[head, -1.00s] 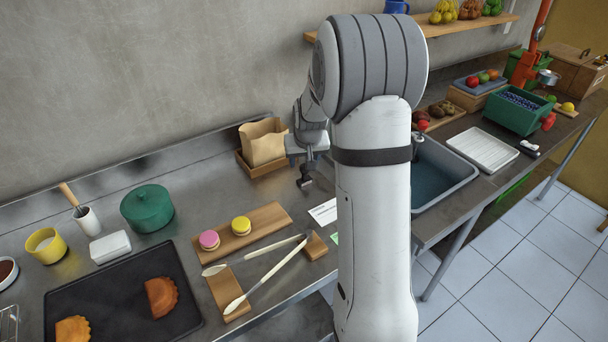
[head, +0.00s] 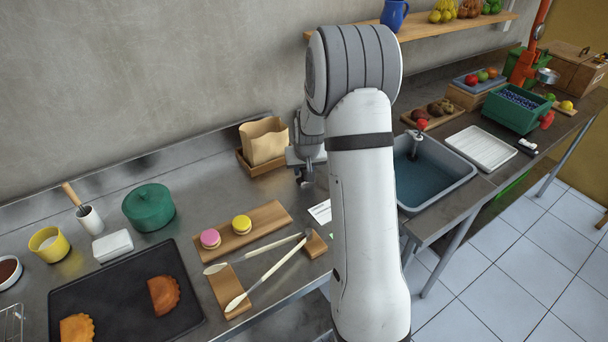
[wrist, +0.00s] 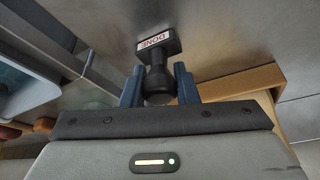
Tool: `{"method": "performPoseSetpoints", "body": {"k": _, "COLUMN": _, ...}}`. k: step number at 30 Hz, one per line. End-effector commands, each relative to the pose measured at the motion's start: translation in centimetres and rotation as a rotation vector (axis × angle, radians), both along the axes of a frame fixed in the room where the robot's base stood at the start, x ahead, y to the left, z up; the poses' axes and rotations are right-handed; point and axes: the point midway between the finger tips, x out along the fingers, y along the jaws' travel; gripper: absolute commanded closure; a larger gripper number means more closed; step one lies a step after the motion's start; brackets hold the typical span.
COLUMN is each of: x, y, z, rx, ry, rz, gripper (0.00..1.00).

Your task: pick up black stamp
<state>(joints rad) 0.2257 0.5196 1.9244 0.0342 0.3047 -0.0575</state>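The black stamp (wrist: 157,55) shows in the wrist view, with a pale label reading DONE on its base and its dark knobbed handle toward me. My gripper (wrist: 160,75) has its two blue-grey fingers on either side of the handle. Any gap between fingers and knob is very small, and I cannot tell whether they press on it. In the head view my gripper (head: 306,174) is low over the counter, in front of the paper bag, and a small dark shape under it is mostly hidden. The stamp's base appears to be at the counter surface.
A paper bag (head: 264,141) in a wooden tray (head: 258,169) stands close to my gripper's left. A white card (head: 320,212) lies in front. A board with macarons (head: 270,215) and long-handled tools (head: 272,262) lie nearer. A sink (head: 432,180) is on the right.

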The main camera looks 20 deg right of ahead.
Motion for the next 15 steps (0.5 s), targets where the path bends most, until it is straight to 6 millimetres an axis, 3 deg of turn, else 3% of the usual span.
{"method": "performPoseSetpoints", "body": {"k": 8, "x": -0.02, "y": -0.04, "z": 0.01, "rx": 0.0, "ry": 0.0, "rz": -0.001, "gripper": 0.97}}
{"method": "performPoseSetpoints", "body": {"k": 15, "x": 0.0, "y": -0.06, "z": 0.2, "rx": 0.0, "ry": -0.001, "rz": -0.001, "gripper": 0.97}}
